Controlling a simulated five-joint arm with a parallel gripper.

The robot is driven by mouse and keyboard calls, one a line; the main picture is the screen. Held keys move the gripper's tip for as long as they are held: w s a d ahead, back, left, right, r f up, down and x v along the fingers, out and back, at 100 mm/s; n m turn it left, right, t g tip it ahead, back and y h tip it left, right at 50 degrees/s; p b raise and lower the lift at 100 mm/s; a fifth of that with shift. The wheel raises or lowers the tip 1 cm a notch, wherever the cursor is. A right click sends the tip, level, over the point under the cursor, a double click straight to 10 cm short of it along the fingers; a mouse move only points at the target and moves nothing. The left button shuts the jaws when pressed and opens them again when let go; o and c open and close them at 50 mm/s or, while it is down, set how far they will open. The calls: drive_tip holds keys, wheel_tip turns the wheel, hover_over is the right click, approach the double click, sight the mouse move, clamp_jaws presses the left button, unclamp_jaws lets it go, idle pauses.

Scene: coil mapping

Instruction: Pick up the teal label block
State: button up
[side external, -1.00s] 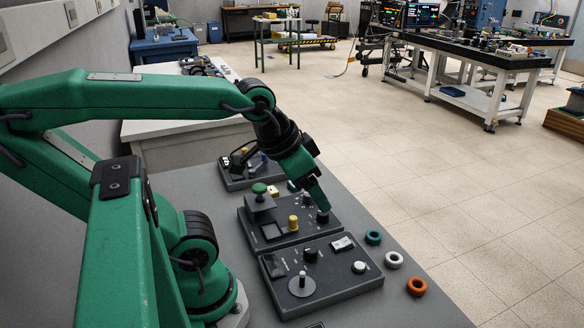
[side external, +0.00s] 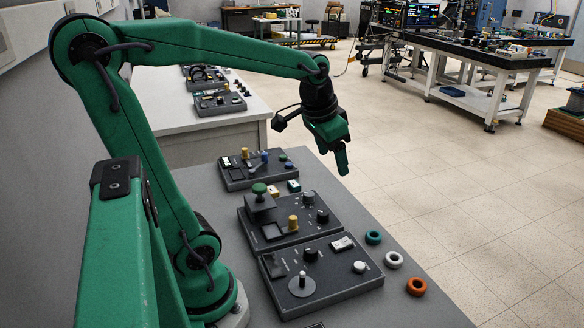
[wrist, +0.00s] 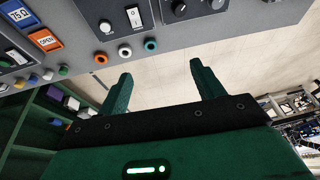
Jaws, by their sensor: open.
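A small teal block with a pale top (side external: 293,186), which looks like the teal label block, sits on the grey table between the back panel and the middle panel in the side view. I cannot make out its label, and I do not find it in the wrist view. My gripper (side external: 342,168) is raised above the table's right edge, to the right of the block and apart from it. In the wrist view my gripper (wrist: 161,72) has its two green fingers spread, with nothing between them.
A cream block (side external: 273,191) sits beside the teal one. Dark panels with knobs, including the middle panel (side external: 262,232) with a green knob, crowd the table (side external: 425,307). Teal (side external: 373,237), white (side external: 393,260) and orange (side external: 417,286) rings lie along the right edge.

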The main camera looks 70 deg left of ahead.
drive_tip(key=w+a+f+g, duration=0.1)
drive_tip(key=w+a+f, duration=0.2)
drive_tip(key=a, duration=0.4)
drive_tip(key=w+a+f+g, duration=0.1)
drive_tip(key=w+a+f, duration=0.2)
drive_tip(key=a, duration=0.4)
drive_tip(key=g+h, duration=0.1)
drive_tip(key=g, duration=0.1)
hover_over(296, 183)
drive_tip(key=shift+n, duration=0.3)
drive_tip(key=f, duration=1.1)
drive_tip(key=shift+a+f, duration=0.15)
drive_tip(key=shift+a, duration=0.05)
drive_tip(key=shift+f, duration=1.3)
drive_tip(key=shift+f, duration=0.1)
drive_tip(key=shift+d+f, duration=0.15)
drive_tip(key=shift+f, duration=1.1)
drive_tip(key=shift+d+f, duration=0.1)
drive_tip(key=shift+f, duration=1.15)
drive_tip(key=c, duration=1.1)
